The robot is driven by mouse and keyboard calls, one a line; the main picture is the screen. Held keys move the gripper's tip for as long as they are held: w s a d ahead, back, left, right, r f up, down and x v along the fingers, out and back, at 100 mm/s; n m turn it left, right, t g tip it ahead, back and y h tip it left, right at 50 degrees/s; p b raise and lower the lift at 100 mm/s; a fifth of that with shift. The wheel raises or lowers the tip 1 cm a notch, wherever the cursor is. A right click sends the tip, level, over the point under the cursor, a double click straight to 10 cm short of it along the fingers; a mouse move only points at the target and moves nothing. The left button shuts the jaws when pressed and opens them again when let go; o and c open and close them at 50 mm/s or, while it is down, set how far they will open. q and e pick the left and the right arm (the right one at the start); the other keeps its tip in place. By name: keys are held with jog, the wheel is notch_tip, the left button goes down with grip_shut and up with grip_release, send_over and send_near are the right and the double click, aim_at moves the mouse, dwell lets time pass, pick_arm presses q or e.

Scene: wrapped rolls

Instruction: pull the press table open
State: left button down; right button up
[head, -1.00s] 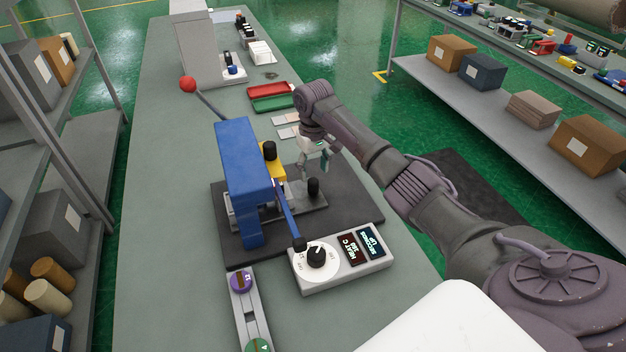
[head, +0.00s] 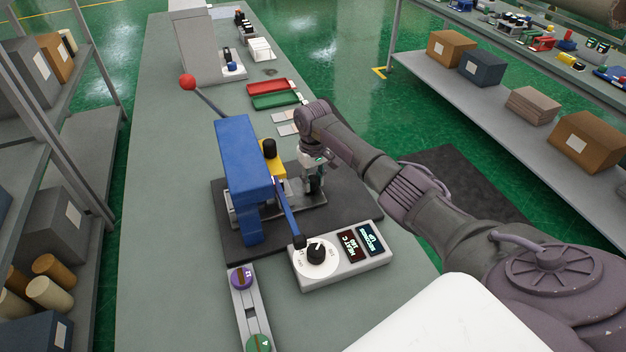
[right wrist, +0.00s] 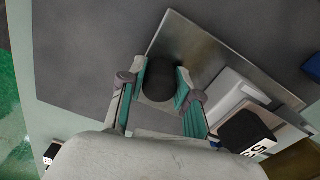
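The press is a blue frame (head: 238,150) with a red-balled lever (head: 188,82) and a yellow block (head: 275,165), standing on a dark mat (head: 345,215). Its metal press table (head: 300,203) extends out to the right from under the frame; its plate also fills part of the right wrist view (right wrist: 205,50). A black knob (right wrist: 159,80) stands upright on the plate's outer end. My right gripper (head: 313,185) is down at this knob, its fingers on either side of it; it looks open, and contact is unclear. My left gripper is not in view.
A control box (head: 345,258) with a dial and displays sits just in front of the press. A slotted rail (head: 248,310) lies to its left. Red (head: 268,87) and green (head: 275,101) trays are farther back. Bare bench lies left of the press.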

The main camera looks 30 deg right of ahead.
grip_shut()
jog(key=shift+d, duration=0.1)
jog(key=s+d, duration=0.1)
jog(key=d, duration=0.6)
jog(key=s+d, duration=0.1)
jog(key=d, duration=0.3)
jog(key=shift+s+d, duration=0.1)
jog(key=shift+s, duration=0.2)
jog(key=shift+s+d, duration=0.1)
jog(key=shift+d, duration=0.35)
jog(key=shift+r, duration=0.1)
jog(key=o, duration=0.9)
grip_release()
jog(key=shift+a, duration=0.1)
jog(key=shift+o, duration=0.2)
notch_tip(320, 180, up, 12)
